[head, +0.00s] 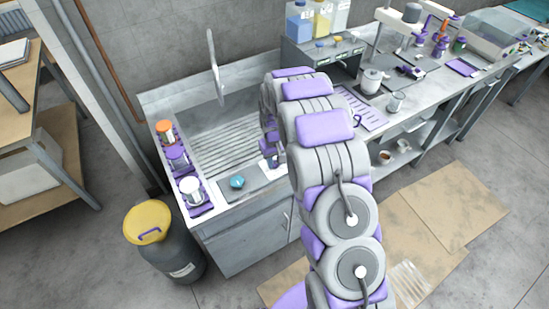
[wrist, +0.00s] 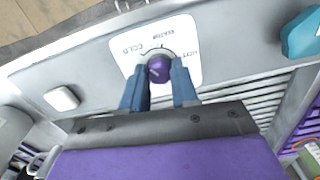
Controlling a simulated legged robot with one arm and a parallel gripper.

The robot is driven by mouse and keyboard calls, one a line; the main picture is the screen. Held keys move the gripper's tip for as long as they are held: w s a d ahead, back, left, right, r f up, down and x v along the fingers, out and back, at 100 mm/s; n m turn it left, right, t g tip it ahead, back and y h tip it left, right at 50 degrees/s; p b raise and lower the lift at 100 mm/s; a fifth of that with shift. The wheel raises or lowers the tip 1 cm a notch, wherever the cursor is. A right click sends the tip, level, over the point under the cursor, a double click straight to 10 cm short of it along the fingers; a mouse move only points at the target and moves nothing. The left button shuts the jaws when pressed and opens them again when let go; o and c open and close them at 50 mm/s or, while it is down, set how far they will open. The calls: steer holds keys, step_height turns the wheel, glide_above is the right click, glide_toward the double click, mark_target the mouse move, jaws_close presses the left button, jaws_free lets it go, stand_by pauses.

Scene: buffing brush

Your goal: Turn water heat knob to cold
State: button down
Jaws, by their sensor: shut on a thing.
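In the wrist view, a round purple knob (wrist: 158,69) sits on a white label plate (wrist: 190,36) with an arc mark. The plate reads COLD on the left and HOT on the right; a third word at the top is hard to read. My gripper (wrist: 160,74) has one blue finger on each side of the knob and is shut on it. A pale mark shows on the knob's face, but I cannot tell its exact setting.
A teal knob-like part (wrist: 302,34) is right of the plate; it also shows in the head view (head: 237,182). A white square button (wrist: 62,98) is on the left. The sink (head: 215,140) has containers along its left edge. A yellow-lidded bin (head: 150,222) stands on the floor.

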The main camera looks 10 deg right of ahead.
steer(key=shift+n, duration=0.5)
steer(key=c, duration=0.9)
jaws_free()
steer(key=shift+o, duration=0.2)
step_height(320, 180, up, 17)
steer(key=p, duration=0.1)
steer(key=shift+r+p, duration=0.15)
steer(key=shift+p, duration=0.25)
